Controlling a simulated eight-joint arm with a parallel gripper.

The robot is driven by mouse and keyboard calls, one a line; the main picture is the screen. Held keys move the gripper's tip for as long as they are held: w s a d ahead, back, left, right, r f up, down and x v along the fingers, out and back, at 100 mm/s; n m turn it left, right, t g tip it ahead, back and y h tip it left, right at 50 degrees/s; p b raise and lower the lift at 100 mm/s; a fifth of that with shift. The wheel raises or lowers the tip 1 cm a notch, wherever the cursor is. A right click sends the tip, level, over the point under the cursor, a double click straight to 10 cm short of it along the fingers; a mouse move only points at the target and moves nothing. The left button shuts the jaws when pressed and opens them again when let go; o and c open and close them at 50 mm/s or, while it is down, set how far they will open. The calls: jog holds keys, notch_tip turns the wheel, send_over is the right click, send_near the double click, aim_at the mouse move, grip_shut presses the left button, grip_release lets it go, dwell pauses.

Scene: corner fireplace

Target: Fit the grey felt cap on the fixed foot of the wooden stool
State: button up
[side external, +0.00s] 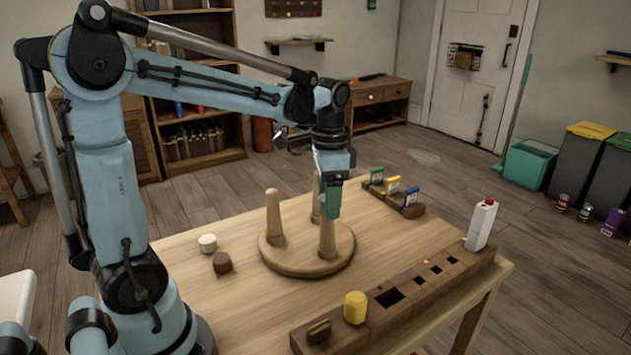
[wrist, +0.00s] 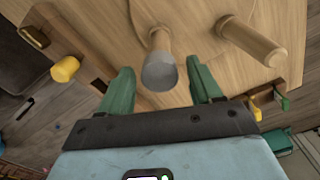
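The wooden stool (side external: 302,263) is upside down on the table, its round seat flat and its feet pointing up. The grey felt cap (wrist: 160,74) is at the end of one stool foot (side external: 327,240) in the wrist view, apparently on it; how far it is seated cannot be told. My gripper (side external: 328,198) is over that foot, pointing down. In the wrist view my gripper (wrist: 160,68) is open, with a green finger on each side of the cap and a small gap at each. In the side view the fingers hide the cap.
Other stool feet stand close by, one at the left (side external: 273,213). A white cap (side external: 207,243) and a brown cap (side external: 222,262) lie left of the stool. A wooden block with holes (side external: 400,300), a yellow piece (side external: 355,307) and a white carton (side external: 481,224) line the front edge.

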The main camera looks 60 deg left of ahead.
jog(key=shift+o, duration=0.7)
jog(key=shift+r, duration=0.1)
notch_tip(320, 180, up, 11)
jog(key=s+d+f+n+t, duration=0.4)
jog(key=s+d+f+t, duration=0.2)
jog(key=f, duration=0.5)
jog(key=shift+s+d+f+n+t, duration=0.2)
jog(key=shift+d+f+n+t, duration=0.1)
jog(key=shift+d+t, duration=0.35)
